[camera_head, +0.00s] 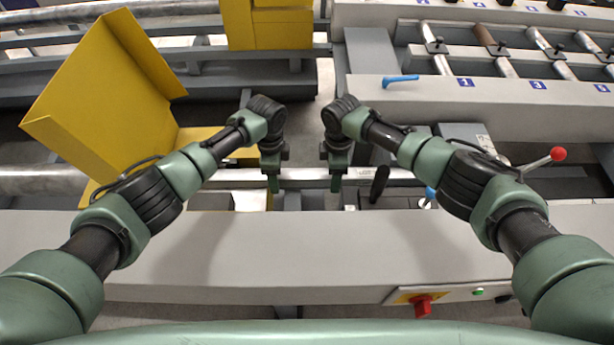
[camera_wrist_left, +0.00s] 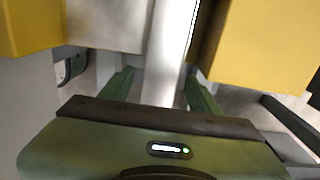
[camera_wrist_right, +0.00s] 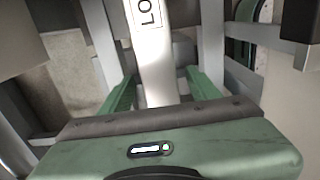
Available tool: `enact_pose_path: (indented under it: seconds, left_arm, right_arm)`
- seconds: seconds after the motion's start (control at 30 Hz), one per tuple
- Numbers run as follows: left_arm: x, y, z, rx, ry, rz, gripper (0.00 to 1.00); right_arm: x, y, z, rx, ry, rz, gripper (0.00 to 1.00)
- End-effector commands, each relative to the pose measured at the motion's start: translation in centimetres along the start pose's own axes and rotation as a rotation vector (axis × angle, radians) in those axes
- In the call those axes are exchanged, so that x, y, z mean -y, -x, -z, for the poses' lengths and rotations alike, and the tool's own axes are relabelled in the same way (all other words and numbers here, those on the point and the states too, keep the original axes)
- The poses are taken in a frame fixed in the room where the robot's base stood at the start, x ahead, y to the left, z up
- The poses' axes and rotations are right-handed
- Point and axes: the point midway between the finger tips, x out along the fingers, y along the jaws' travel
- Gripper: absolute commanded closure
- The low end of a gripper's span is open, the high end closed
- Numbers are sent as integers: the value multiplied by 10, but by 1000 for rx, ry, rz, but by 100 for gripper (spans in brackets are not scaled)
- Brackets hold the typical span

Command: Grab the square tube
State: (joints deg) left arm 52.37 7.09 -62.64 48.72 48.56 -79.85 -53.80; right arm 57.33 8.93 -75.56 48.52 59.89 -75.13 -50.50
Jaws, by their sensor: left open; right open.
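The square tube (camera_head: 305,174) is a pale metal bar lying left to right across the middle of the runout table in the head view. My left gripper (camera_head: 273,186) and right gripper (camera_head: 336,184) are side by side over it, both open. In the left wrist view the tube (camera_wrist_left: 168,55) runs between the open fingers. In the right wrist view the tube (camera_wrist_right: 153,60) also runs between the open fingers and carries a white label with dark letters, partly cut off. I cannot tell whether any finger touches the tube.
A yellow sheet-metal guard (camera_head: 100,95) stands at the left. A red-knobbed lever (camera_head: 557,154) and a black handle (camera_head: 379,183) are on the right. A grey front beam (camera_head: 280,250) lies before the tube, with a red switch (camera_head: 422,305) below. A numbered rack (camera_head: 490,90) is at upper right.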

Motion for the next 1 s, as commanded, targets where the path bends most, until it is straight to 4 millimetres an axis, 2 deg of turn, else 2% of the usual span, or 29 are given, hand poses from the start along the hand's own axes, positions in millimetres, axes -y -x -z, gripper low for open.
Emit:
enact_pose_path:
  seconds: [0.2, 0.27, 0.43, 1.0]
  left_arm:
    - [0, 0, 0, 0, -1, 0, 38]
    - [0, 0, 0, 0, -1, 0, 52]
    - [0, 0, 0, 0, 0, 0, 99]
    - [0, 0, 0, 0, 0, 0, 100]
  right_arm:
    - [0, 0, 0, 0, 1, 0, 38]
    - [0, 0, 0, 0, 1, 0, 52]
    - [0, 0, 0, 0, 1, 0, 99]
    - [0, 0, 0, 0, 0, 0, 100]
